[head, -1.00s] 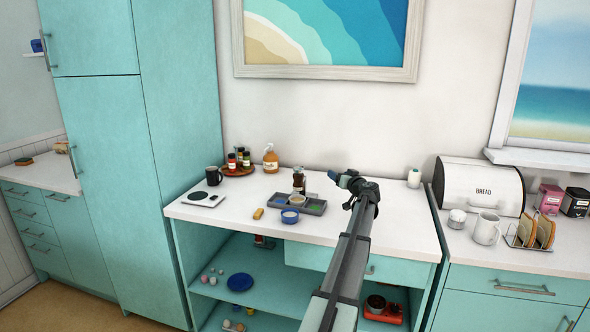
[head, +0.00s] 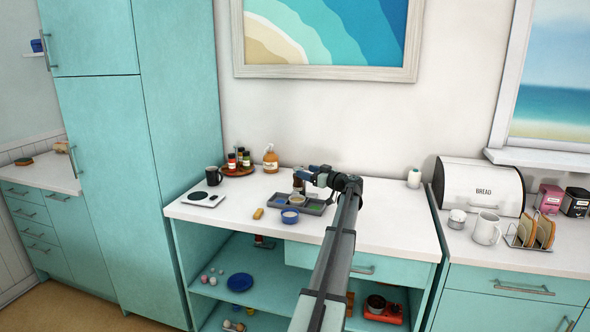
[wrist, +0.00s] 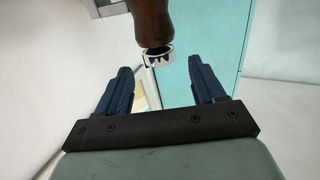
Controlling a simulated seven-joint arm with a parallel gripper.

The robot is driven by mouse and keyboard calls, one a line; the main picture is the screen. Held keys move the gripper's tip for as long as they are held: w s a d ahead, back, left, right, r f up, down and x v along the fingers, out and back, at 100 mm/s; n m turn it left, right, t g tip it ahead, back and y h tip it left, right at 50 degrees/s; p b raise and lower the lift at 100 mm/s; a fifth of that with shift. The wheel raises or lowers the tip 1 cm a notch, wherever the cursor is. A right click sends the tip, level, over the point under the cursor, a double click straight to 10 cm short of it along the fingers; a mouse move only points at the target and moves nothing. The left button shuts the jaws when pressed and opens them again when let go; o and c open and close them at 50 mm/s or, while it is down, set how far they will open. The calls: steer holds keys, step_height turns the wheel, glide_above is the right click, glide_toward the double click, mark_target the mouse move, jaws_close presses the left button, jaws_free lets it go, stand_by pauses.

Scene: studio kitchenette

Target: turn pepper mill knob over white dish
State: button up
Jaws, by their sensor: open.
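The pepper mill (head: 298,183) is a small dark brown upright shape at the grey tray, partly covered by my gripper in the head view. In the wrist view, its brown wooden body (wrist: 152,22) comes down from the top edge and ends in a shiny metal part (wrist: 158,57), which may be the knob. My gripper (wrist: 160,66) is open and empty, its blue fingers either side of that metal part in the picture; contact does not show. A pale spot (head: 296,200) in the tray's middle may be the white dish; it is too small to be sure.
The grey tray (head: 327,203) has blue and green sections. A blue bowl (head: 290,216) and a yellow block (head: 258,213) sit in front and to the left. Bottles, a dark mug (head: 214,176) and a scale (head: 203,198) are further left.

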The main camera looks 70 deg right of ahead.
mark_target(295, 168)
steer(key=x, duration=0.7)
steer(key=shift+w+d, duration=0.1)
steer(key=shift+d, duration=0.05)
steer(key=c, duration=1)
steer(key=shift+o, duration=0.2)
steer(key=shift+m+g+h, duration=0.3)
steer(key=shift+h, duration=0.1)
steer(key=m+g+h, duration=0.3)
steer(key=h, duration=0.1)
steer(key=shift+s+d+m+g+h, duration=0.1)
steer(key=shift+s+m+g+h, duration=0.05)
steer(key=shift+m+g+h, duration=0.65)
steer(key=shift+s+d+m+g+h, duration=0.1)
steer(key=shift+m+g+h, duration=0.45)
steer(key=shift+g, duration=0.3)
steer(key=shift+s+d+m+g+h, duration=0.15)
steer(key=shift+m+g+h, duration=0.4)
steer(key=shift+m+g, duration=0.25)
steer(key=shift+s+d+m+g, duration=0.1)
steer(key=shift+m+g, duration=0.15)
steer(key=shift+g, duration=0.2)
